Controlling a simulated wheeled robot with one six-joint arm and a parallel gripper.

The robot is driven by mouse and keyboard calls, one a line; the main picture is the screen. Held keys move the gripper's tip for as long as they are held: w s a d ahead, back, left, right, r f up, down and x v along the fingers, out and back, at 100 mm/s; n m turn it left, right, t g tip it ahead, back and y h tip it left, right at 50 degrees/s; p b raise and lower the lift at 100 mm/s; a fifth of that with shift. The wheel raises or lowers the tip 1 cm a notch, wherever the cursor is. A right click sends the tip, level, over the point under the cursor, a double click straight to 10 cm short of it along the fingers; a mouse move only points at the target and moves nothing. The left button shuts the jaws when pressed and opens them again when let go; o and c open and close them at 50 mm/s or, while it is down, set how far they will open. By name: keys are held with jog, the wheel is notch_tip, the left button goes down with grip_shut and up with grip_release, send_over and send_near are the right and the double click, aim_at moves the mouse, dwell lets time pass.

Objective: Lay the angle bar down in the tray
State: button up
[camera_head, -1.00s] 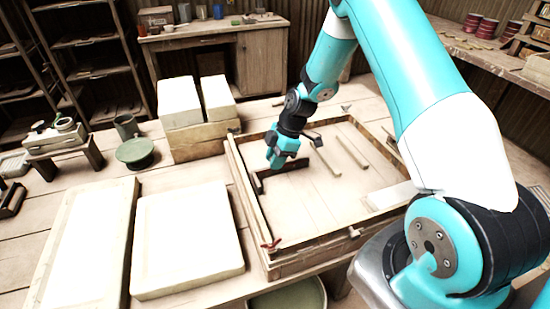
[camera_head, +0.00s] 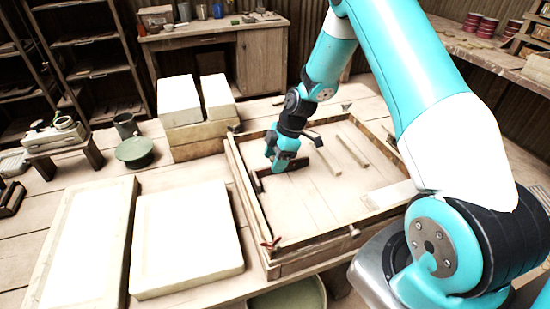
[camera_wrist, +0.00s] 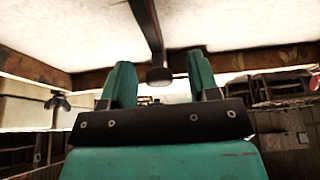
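The dark angle bar (camera_head: 297,165) lies in the far left part of the shallow wooden tray (camera_head: 252,210), near its left rail. My gripper (camera_head: 281,167) is low over it and hides part of it in the head view. In the wrist view, my two teal fingers (camera_wrist: 160,82) stand well apart. A dark bar (camera_wrist: 150,25) runs from the top edge down toward the gap between them, with clear space on both sides. I cannot tell how high the fingertips are above the tray floor.
Two loose wooden strips (camera_head: 326,160) (camera_head: 353,151) lie right of my gripper in the tray. A pale block (camera_head: 392,194) is at its right front. Pale slabs (camera_head: 187,240) lie left of the tray, and stacked blocks (camera_head: 200,138) stand behind. The tray's front middle is clear.

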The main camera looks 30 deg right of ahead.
jog(key=b+v, duration=0.2)
jog(key=v, duration=1.6)
jog(key=s+a+r+m, duration=0.25)
jog(key=s+a, duration=0.35)
jog(key=a, duration=0.3)
jog(key=s+a+r+m, duration=0.2)
jog(key=s+a+r, duration=0.3)
jog(key=a, duration=0.4)
jog(key=s+a+m+g, duration=0.1)
jog(key=s+a+m, duration=0.3)
jog(key=s, duration=1.1)
jog(key=shift+a+f, duration=0.15)
jog(key=shift+a, duration=0.5)
jog(key=shift+w, duration=0.1)
